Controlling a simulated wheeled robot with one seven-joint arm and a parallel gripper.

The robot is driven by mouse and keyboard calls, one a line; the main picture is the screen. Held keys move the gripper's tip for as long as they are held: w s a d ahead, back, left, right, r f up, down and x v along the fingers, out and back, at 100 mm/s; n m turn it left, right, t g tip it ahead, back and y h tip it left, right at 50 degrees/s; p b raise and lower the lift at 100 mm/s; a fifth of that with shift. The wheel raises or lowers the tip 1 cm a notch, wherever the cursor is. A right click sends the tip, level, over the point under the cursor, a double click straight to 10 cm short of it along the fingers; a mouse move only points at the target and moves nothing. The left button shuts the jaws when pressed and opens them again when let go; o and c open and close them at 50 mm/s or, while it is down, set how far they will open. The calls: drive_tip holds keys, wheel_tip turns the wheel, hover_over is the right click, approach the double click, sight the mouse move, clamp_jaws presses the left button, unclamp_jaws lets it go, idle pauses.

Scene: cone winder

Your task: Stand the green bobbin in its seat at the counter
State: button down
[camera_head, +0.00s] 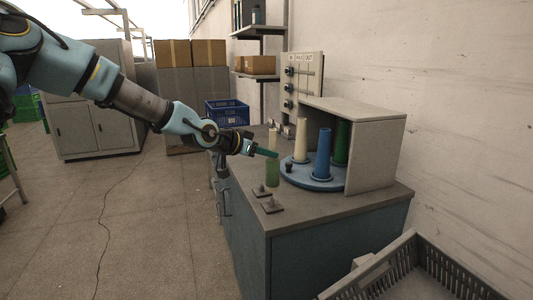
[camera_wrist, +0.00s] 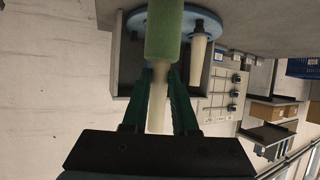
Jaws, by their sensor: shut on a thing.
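The green bobbin (camera_head: 272,173) is upright at the counter's front left, with light green winding below a pale upper tube. In the wrist view its green winding (camera_wrist: 165,30) is at the top and the pale tube (camera_wrist: 157,110) runs between my fingers. My gripper (camera_head: 272,153) is shut on that tube above the winding. Two small dark seat plates, one nearer (camera_head: 272,206) and one farther (camera_head: 258,189), lie on the counter (camera_head: 320,205) near the bobbin's lower end. I cannot tell whether the bobbin touches a seat.
A blue turntable (camera_head: 300,179) carries a cream bobbin (camera_head: 301,140), a blue bobbin (camera_head: 322,152) and a dark green bobbin (camera_head: 341,142), partly under a grey hood (camera_head: 375,155). A control panel (camera_head: 302,80) stands behind. A grey crate (camera_head: 420,270) is at the lower right.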

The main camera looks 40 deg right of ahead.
sight(267, 169)
drive_tip(key=shift+f+b, duration=1.75)
drive_tip(key=shift+f, duration=0.95)
drive_tip(key=c, duration=0.6)
unclamp_jaws()
drive_tip(key=v, duration=1)
drive_tip(key=shift+a+r+b, duration=0.15)
drive_tip(key=shift+a+b, duration=0.2)
drive_tip(key=shift+b, duration=0.05)
